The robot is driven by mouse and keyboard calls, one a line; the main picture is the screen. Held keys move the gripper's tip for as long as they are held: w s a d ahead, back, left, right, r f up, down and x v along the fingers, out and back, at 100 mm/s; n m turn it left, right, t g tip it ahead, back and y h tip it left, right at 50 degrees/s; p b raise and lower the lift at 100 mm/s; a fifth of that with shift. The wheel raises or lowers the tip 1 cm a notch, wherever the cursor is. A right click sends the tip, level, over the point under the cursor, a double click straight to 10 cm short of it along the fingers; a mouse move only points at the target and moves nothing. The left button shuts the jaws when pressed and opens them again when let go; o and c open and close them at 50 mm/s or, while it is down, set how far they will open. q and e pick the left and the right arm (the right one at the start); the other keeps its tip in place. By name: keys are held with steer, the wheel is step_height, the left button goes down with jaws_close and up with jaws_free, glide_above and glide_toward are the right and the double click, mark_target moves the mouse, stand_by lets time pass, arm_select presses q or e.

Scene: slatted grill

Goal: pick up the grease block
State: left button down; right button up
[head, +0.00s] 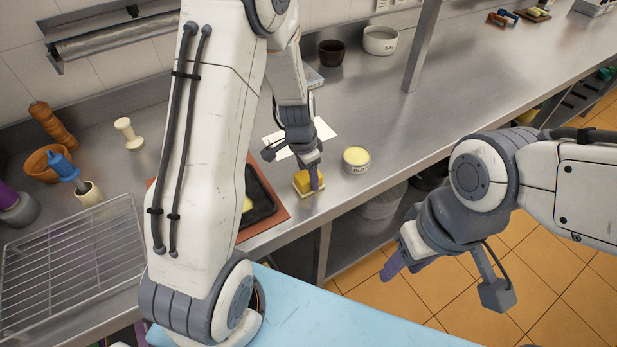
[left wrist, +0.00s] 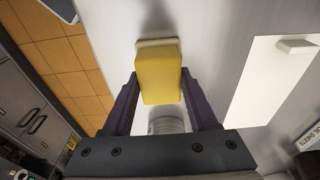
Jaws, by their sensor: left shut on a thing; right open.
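The grease block is a yellow block (head: 303,183) at the counter's front edge in the head view, between the dark tray and a small tub. In the left wrist view the yellow block (left wrist: 160,75) has a pale base and sits between my two purple fingers. My left gripper (head: 312,178) reaches down onto it and is shut on it; the fingers partly cover it in the head view. I cannot tell whether the block touches the counter. My right gripper (head: 392,266) is open and empty, over the floor in front of the counter.
A small tub with yellow contents (head: 356,160) stands just right of the block. A white sheet (head: 322,130) lies behind it. A dark tray on a brown board (head: 276,213) is to the left. A wire rack (head: 70,262) lies further left. The right counter is mostly clear.

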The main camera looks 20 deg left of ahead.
arm_select(q)
steer(key=shift+r, duration=0.5)
steer(key=r, duration=0.2)
steer(key=d+r+b, duration=0.1)
steer(key=shift+s+r, duration=0.1)
steer(key=shift+r, duration=0.25)
steer(key=s+d+r+b, duration=0.1)
steer(key=s+d+r, duration=0.1)
steer(key=d+r, duration=0.4)
steer(key=d, duration=0.4)
steer(key=shift+s+d+r, duration=0.15)
steer(key=shift+s, duration=0.2)
steer(key=c, duration=1)
jaws_free()
steer(key=c, duration=0.4)
steer(key=shift+o, duration=0.2)
